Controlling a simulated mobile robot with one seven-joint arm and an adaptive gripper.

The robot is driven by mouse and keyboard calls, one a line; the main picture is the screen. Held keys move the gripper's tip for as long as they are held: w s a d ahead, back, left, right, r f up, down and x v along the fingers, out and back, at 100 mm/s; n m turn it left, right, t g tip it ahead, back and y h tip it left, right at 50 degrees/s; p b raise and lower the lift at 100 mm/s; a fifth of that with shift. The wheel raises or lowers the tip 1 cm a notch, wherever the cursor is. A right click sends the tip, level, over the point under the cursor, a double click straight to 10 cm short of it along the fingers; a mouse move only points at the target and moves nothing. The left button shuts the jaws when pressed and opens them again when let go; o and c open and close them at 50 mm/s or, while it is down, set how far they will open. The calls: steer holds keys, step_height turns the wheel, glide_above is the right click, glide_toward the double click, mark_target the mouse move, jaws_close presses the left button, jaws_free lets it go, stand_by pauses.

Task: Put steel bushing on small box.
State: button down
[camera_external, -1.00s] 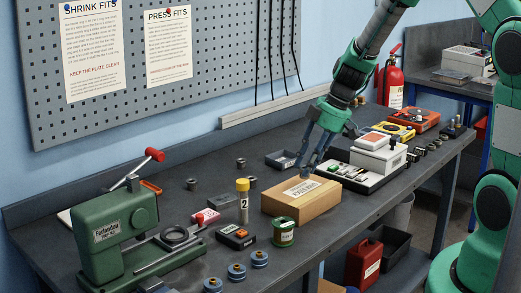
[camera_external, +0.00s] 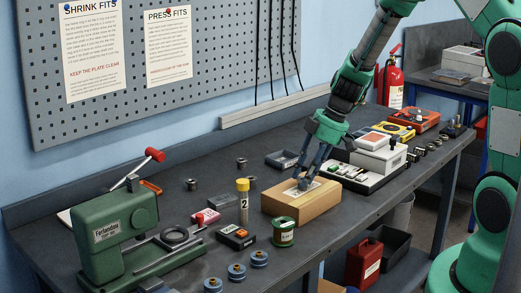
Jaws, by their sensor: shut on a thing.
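The small box (camera_external: 318,205) is a brown cardboard box with a pale label on top, standing near the middle of the bench. My gripper (camera_external: 303,185) points down with its fingertips right at the top of the box, over the label. It is shut on a small grey piece, apparently the steel bushing, mostly hidden by the fingers. I cannot tell whether the piece touches the box top.
Loose metal rings (camera_external: 192,184) lie behind and left of the box. A green tin (camera_external: 283,232) stands before it, a yellow-capped tube (camera_external: 243,205) to its left. A white-and-black device (camera_external: 378,158) stands close on the right. A green press (camera_external: 118,225) fills the left end.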

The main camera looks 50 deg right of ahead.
steer(key=shift+f, duration=0.1)
steer(key=c, duration=1.4)
jaws_free()
steer(key=shift+o, duration=0.2)
steer(key=shift+r, duration=0.2)
steer(key=shift+d+r, duration=0.1)
steer(key=shift+r, duration=0.2)
steer(key=p+v, duration=0.1)
steer(key=v, duration=1)
steer(key=shift+s, duration=0.15)
steer(key=shift+d+r, duration=0.1)
